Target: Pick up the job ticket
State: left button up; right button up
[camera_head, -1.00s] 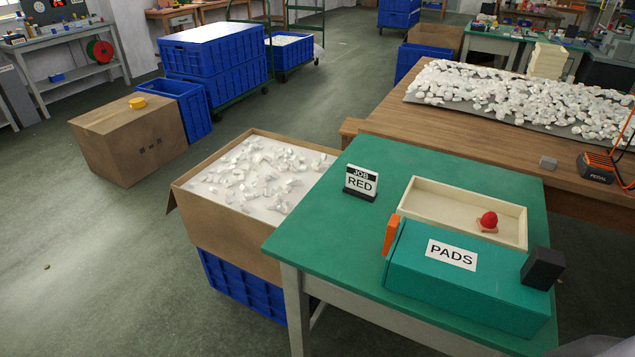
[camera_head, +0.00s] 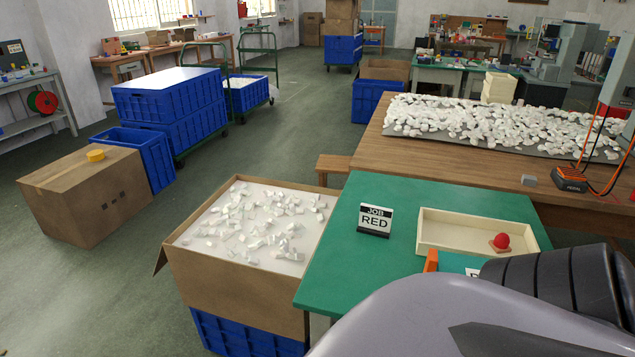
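The job ticket (camera_head: 375,219) is a small white card with a black top strip, reading "JOB RED", upright in a dark base on the green table (camera_head: 345,267). It stands near the table's left part, left of the cream tray (camera_head: 432,236). A large grey and black arm of mine fills the lower right and hides much of the table's front. Neither gripper's fingers show in the head view.
An open carton of white pieces (camera_head: 240,308) adjoins the table's left side. Green surface around the ticket is clear.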

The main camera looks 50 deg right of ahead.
aim_at(376, 221)
jog(key=i+j+u, duration=0.2)
jog(key=i, duration=0.25)
jog(key=i+j+u, duration=0.2)
jog(key=i, duration=0.3)
jog(key=i+z, duration=0.2)
jog(key=z, duration=0.15)
jog(key=i+z, duration=0.45)
jog(key=z, duration=0.25)
jog(key=i+z, duration=0.1)
jog(key=z, duration=0.4)
jog(key=i+j+z, duration=0.1)
jog(key=z, duration=0.35)
jog(key=i+j+z, duration=0.1)
jog(key=z, duration=0.4)
jog(key=j+z, duration=0.1)
jog(key=z, duration=0.35)
jog(key=i+j+z, duration=0.1)
jog(key=z, duration=0.4)
jog(key=i+j+z, duration=0.1)
jog(key=z, duration=0.25)
jog(key=j+z, duration=0.2)
jog(key=z, duration=0.15)
jog(key=i+j+z, duration=0.1)
jog(key=z, duration=0.3)
